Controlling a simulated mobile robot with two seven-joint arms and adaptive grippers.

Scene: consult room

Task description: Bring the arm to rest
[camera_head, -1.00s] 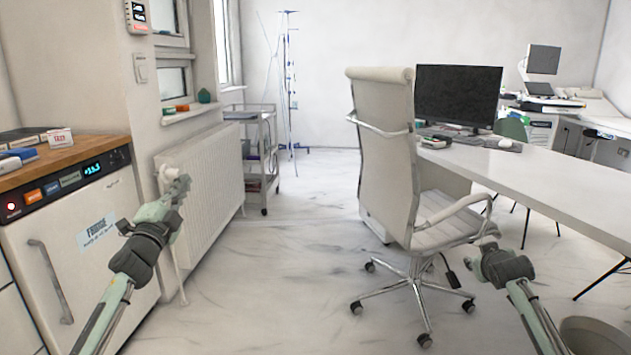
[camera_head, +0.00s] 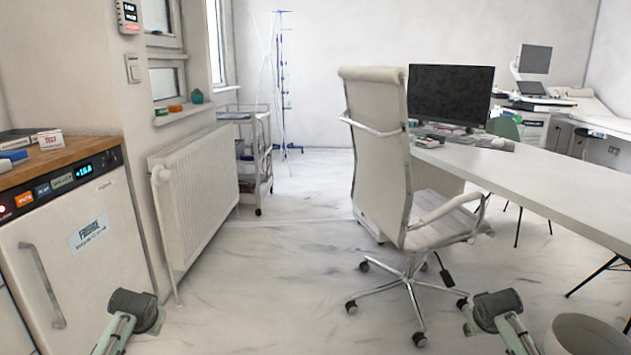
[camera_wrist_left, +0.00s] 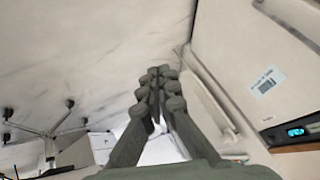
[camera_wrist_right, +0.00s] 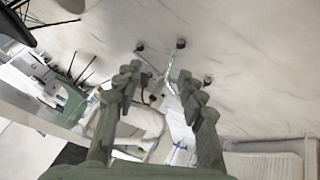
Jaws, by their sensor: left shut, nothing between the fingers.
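In the left wrist view my left gripper (camera_wrist_left: 160,78) has its fingertips together with nothing between them. It hangs in free air beside the white fridge (camera_wrist_left: 245,70). In the right wrist view my right gripper (camera_wrist_right: 160,78) has its fingers apart and empty, with floor and the chair base beyond them. In the head view only dark arm parts show at the lower left and lower right. The fingers of both grippers cannot be made out there.
The fridge (camera_head: 85,255) under a wooden counter stands at left, beside a radiator (camera_head: 195,195). A white office chair (camera_head: 375,140) stands at the desk (camera_head: 530,175), right of centre. A bin (camera_head: 585,335) is at the lower right. The floor in the middle is clear.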

